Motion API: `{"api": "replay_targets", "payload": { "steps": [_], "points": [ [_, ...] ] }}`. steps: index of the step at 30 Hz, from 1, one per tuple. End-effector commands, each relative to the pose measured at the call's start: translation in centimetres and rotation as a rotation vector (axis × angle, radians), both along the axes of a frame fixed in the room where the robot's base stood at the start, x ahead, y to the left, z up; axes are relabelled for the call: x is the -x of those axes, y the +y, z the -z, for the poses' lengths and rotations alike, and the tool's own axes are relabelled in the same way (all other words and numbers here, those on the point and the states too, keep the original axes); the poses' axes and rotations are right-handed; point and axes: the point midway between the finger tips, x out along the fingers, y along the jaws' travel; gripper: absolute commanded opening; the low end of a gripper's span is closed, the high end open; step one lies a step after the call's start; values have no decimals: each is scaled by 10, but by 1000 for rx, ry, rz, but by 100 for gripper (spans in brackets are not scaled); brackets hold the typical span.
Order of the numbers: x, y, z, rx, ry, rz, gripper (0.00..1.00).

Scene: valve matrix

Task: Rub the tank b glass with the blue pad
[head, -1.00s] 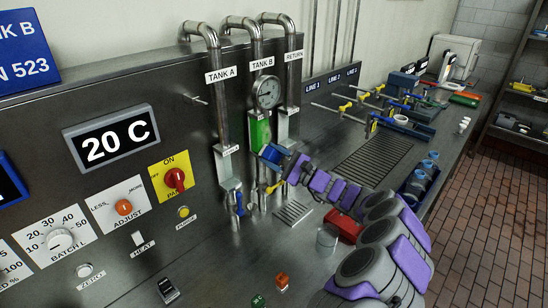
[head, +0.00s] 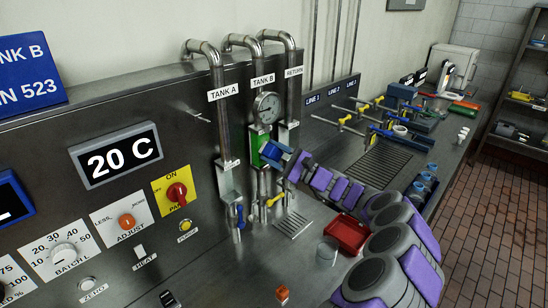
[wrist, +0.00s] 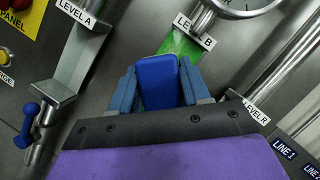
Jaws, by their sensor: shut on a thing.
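The tank B glass (head: 256,146) is a green-filled upright gauge below the TANK B pipe and its round dial. In the wrist view the green glass (wrist: 181,46) shows just beyond the pad, under the LEVEL B label. The blue pad (head: 276,152) is held in front of the glass and hides part of it. My gripper (head: 286,161) is shut on the pad. In the wrist view the blue pad (wrist: 158,83) sits between the two blue-grey fingers of my gripper (wrist: 159,90). I cannot tell whether the pad touches the glass.
The TANK A pipe (head: 217,100) stands left of the glass and the RETURN pipe (head: 292,85) close on its right. A blue valve handle (head: 239,215) and a yellow one (head: 275,200) are below. A red tray (head: 348,234) and a clear beaker (head: 327,251) stand near my arm.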

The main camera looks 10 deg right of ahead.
Motion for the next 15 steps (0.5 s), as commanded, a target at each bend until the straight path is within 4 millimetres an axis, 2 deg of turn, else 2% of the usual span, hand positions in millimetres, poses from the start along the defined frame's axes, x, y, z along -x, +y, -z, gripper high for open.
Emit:
{"api": "replay_targets", "payload": {
  "steps": [3,11,15],
  "points": [
    [-1,1,-12,0,-1,-1,22],
    [-1,1,-20,0,-1,-1,22],
    [-1,1,-30,0,-2,-1,22]
  ]
}}
